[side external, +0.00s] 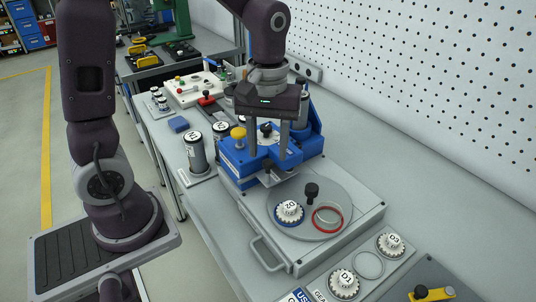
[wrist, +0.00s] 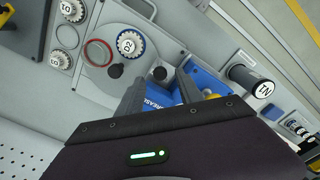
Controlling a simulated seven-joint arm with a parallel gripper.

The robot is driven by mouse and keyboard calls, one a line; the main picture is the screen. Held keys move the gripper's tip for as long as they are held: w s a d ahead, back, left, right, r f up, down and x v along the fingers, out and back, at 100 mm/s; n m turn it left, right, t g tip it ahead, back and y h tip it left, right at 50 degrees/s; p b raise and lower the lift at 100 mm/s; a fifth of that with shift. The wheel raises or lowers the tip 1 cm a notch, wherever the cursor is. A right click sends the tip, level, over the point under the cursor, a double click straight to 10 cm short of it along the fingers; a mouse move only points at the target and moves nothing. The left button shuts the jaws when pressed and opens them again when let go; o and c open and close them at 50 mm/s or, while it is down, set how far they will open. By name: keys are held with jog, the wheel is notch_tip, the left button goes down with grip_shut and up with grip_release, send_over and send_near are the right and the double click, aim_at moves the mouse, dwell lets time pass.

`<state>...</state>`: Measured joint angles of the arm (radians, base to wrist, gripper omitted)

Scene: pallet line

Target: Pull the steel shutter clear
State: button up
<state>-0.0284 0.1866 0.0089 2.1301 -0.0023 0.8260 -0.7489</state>
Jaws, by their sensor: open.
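The blue fixture (side external: 240,160) stands at the back of the grey base unit. A small steel plate, which looks like the shutter (side external: 272,180), juts from its front, low over the round plate (side external: 345,200). A dark knob (side external: 268,165) sits at the steel plate; a dark knob also shows near the fingertips in the wrist view (wrist: 168,70). My gripper (side external: 268,158) points down, its two fingers apart, over the front of the fixture. It also shows in the wrist view (wrist: 160,78). The knob appears between or just beyond the fingertips; I cannot tell whether they touch it.
On the round plate are gear D2 (side external: 289,213), a black knob (side external: 311,192) and a red ring (side external: 328,217). Gears D1 (side external: 343,284) and D3 (side external: 390,244) lie in front. A canister (side external: 195,152) stands left. A pegboard wall (side external: 430,90) runs behind.

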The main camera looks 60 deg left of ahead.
jog(key=shift+f, duration=1.3)
grip_shut()
dwell(0.4)
